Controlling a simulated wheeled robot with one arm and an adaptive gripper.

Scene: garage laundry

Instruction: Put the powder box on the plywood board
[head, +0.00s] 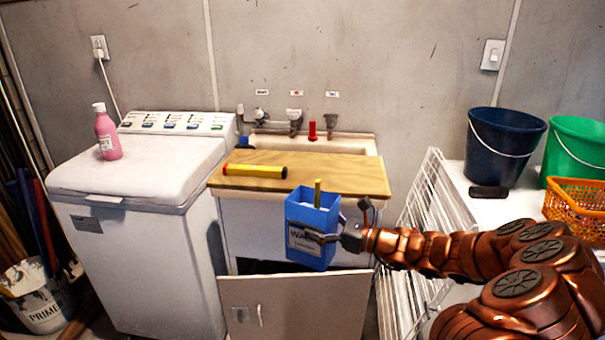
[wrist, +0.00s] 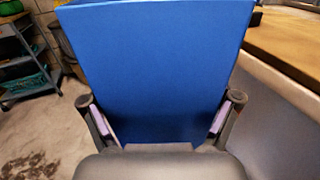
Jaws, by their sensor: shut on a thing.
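The powder box (head: 312,226) is blue, with a pale label on its front and a yellow thing sticking up from its open top. My gripper (head: 338,232) is shut on it from the right and holds it upright, in front of the sink cabinet. In the wrist view the box (wrist: 155,75) fills the middle, with a finger of my gripper (wrist: 160,120) at each side. The plywood board (head: 345,172) lies across the sink, behind the box in the head view. Its edge also shows at the right of the wrist view (wrist: 292,45).
A washing machine (head: 140,230) with a pink bottle (head: 106,133) stands left. A white drying rack (head: 418,225) stands right. A cabinet door (head: 300,305) hangs open below.

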